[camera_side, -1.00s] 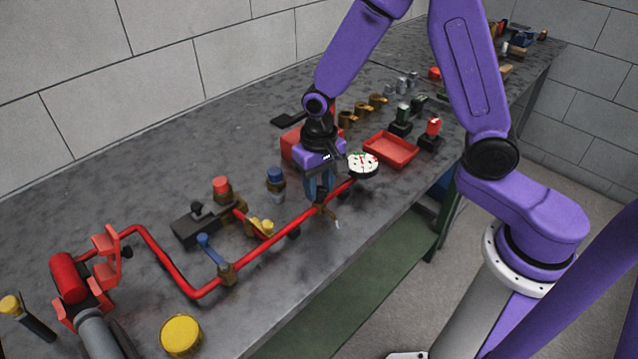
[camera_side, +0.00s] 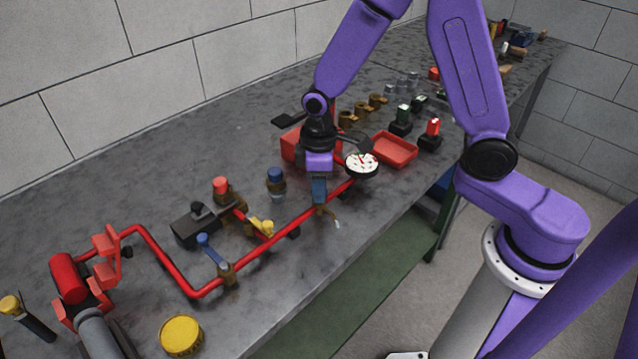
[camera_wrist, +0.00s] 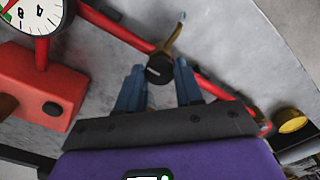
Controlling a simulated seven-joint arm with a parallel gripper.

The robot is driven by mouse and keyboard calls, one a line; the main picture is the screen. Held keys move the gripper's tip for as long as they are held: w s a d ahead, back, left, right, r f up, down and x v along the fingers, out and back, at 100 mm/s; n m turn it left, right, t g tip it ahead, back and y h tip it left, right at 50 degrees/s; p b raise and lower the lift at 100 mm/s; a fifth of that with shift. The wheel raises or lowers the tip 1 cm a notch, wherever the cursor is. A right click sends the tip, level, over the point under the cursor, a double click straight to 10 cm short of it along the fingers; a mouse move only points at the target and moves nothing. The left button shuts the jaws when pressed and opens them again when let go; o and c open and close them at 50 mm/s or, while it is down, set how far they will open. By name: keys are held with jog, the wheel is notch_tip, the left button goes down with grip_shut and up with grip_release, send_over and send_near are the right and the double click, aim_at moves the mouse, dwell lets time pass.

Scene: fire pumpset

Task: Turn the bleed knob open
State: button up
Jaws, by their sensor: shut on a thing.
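The bleed knob (camera_wrist: 160,69) is a small black round cap on a brass fitting (camera_wrist: 176,36) of the red pipe, seen in the wrist view. My gripper (camera_wrist: 158,78) points down over it, with one blue finger on each side. It is shut on the knob. In the side view my gripper (camera_side: 319,192) stands at the right part of the red pipe (camera_side: 273,236), and its fingers hide the knob. Only the brass outlet (camera_side: 327,211) with a pale tip shows below them. I cannot tell the knob's angle from its plain cap.
A white dial gauge (camera_side: 361,164) stands close to the right of my gripper, and a red box (camera_side: 292,146) is close behind. A blue-capped fitting (camera_side: 276,181) and a blue lever (camera_side: 211,249) stand to the left. A red tray (camera_side: 394,149) lies beyond the gauge.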

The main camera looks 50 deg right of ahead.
jog(key=n, duration=0.6)
jog(key=shift+r, duration=0.1)
dwell(0.6)
jog(key=o, duration=1)
jog(key=shift+o, duration=0.2)
notch_tip(320, 180, up, 17)
jog(key=shift+r, duration=0.2)
jog(key=s+d+f, duration=0.2)
jog(key=s, duration=0.5)
jog(key=s+d+f+m, duration=0.1)
jog(key=s, duration=0.7)
jog(key=s+d+f+m, duration=0.1)
jog(key=s+d+f, duration=0.1)
jog(key=s, duration=0.6)
jog(key=shift+d+f, duration=0.35)
